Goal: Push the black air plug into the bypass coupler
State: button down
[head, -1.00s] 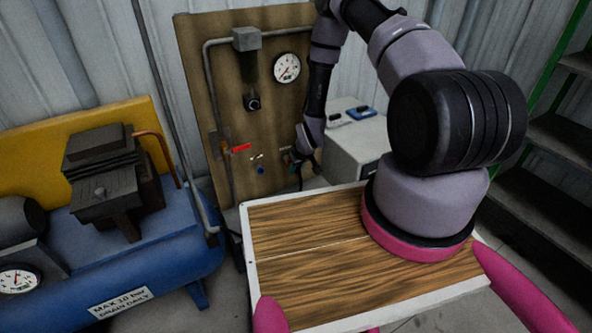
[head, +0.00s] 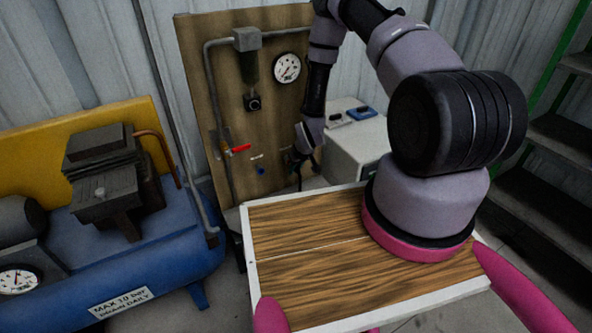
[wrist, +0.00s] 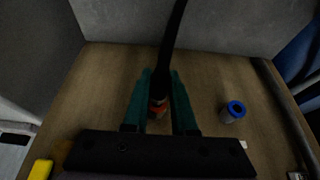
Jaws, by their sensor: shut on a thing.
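My gripper (wrist: 160,74) has teal fingers closed around the black air plug (wrist: 161,86) in front of the panel board. A black hose (wrist: 173,38) runs from the plug toward the top of the wrist view. An orange-red ring (wrist: 157,108) shows between the fingers; whether it belongs to the plug or to a coupler behind it, I cannot tell. A blue-ringed coupler (wrist: 233,110) stands apart to the right, its round mouth open; in the head view it (head: 261,171) is left of my gripper (head: 294,163). Whether the plug touches a coupler is hidden.
The brown panel (head: 215,100) carries pipes, a gauge (head: 287,68) and a red valve handle (head: 240,149). A pale cabinet (head: 350,150) stands close right of my gripper.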

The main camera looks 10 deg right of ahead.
jog(key=shift+w+a, duration=0.2)
jog(key=shift+w, duration=0.55)
jog(key=c, duration=0.6)
grip_release()
jog(key=shift+c, duration=0.2)
jog(key=shift+r, duration=0.1)
